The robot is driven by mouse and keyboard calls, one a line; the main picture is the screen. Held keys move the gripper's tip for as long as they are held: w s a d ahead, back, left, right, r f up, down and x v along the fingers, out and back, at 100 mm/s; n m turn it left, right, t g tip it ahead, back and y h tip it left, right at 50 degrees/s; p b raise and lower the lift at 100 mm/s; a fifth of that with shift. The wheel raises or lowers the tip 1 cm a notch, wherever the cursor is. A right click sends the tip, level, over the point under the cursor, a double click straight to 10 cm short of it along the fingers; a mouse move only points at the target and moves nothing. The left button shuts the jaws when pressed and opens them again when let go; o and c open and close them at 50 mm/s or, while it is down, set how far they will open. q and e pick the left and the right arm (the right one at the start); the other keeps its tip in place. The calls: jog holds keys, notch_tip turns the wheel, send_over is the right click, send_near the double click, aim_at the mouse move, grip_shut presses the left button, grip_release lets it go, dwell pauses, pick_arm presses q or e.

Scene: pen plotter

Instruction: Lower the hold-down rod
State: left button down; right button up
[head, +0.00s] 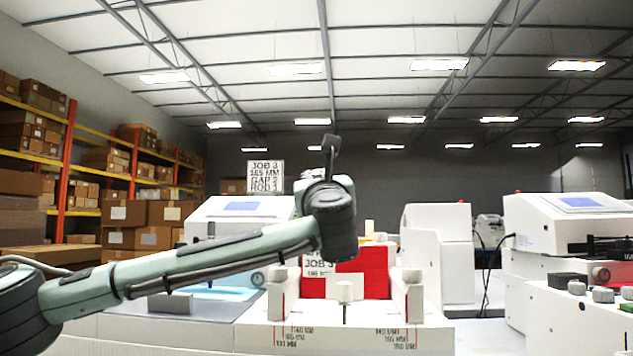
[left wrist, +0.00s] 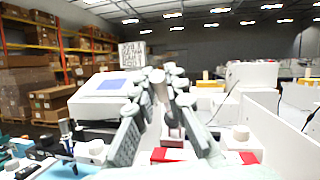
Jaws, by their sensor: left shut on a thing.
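My left gripper (head: 330,215) is in front of the middle of the white machine (head: 400,335) in the head view, above its red part (head: 365,277). Its fingertips are hidden there behind my own wrist. In the left wrist view, my left gripper (left wrist: 166,84) is shut on a pale cylindrical piece (left wrist: 158,88) between its fingertips. I cannot tell whether this piece belongs to the hold-down rod, and no rod shows clearly. A white post (head: 278,293) and another post (head: 412,295) flank the red part. My right gripper is out of view.
A job sign (head: 265,176) stands behind. A white machine with a blue screen (head: 240,207) is at the left, another (head: 570,205) at the right. A pale knob (head: 345,291) stands at the machine's front. Several grey knobs (head: 603,295) sit at the right edge.

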pick_arm(q)
jog(key=c, duration=1.5)
grip_release()
jog(key=shift+c, duration=0.2)
jog(key=v, duration=1.2)
